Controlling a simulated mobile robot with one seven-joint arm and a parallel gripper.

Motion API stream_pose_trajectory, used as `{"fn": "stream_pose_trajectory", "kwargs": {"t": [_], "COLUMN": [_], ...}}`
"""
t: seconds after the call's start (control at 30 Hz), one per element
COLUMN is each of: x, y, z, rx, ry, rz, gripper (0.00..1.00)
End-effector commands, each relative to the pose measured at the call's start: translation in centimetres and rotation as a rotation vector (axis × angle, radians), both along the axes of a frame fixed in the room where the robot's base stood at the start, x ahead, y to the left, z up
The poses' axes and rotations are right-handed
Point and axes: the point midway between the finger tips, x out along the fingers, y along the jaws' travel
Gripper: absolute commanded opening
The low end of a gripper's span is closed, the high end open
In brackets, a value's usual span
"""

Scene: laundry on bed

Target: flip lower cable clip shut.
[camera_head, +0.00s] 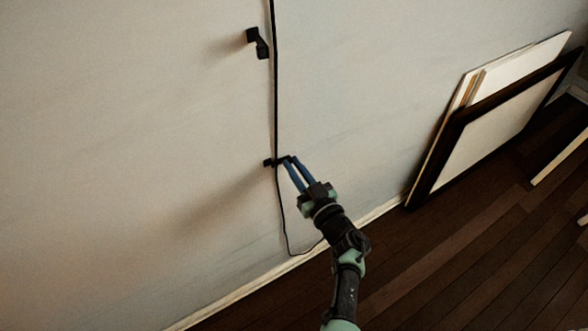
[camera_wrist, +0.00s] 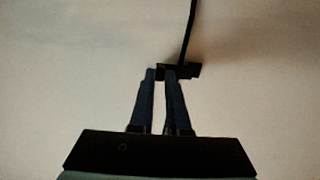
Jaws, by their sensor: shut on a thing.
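The lower cable clip (camera_head: 268,163) is a small black piece on the wall, and my gripper (camera_head: 287,160) is at it. In the wrist view the blue fingers (camera_wrist: 162,72) are close together on a dark part of the clip (camera_wrist: 188,70). Which part they hold is hard to tell, as the fingertips cover it. The black cable (camera_head: 276,90) runs down the wall to the clip; it also shows in the wrist view (camera_wrist: 188,32). The upper clip (camera_head: 258,42) is on the wall left of the cable, apart from it.
Below the lower clip the cable hangs slack near the baseboard (camera_head: 240,290). Framed panels (camera_head: 490,130) lean against the wall at the right. The dark wood floor (camera_head: 470,240) is clear in front of them.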

Motion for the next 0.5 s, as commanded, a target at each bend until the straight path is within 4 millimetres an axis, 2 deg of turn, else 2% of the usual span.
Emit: {"fn": "stream_pose_trajectory", "kwargs": {"t": [0.5], "x": [0.24], "y": [-0.03], "z": [0.09], "rx": [-0.003], "ry": [0.001], "rz": [0.052], "gripper": [0.00]}}
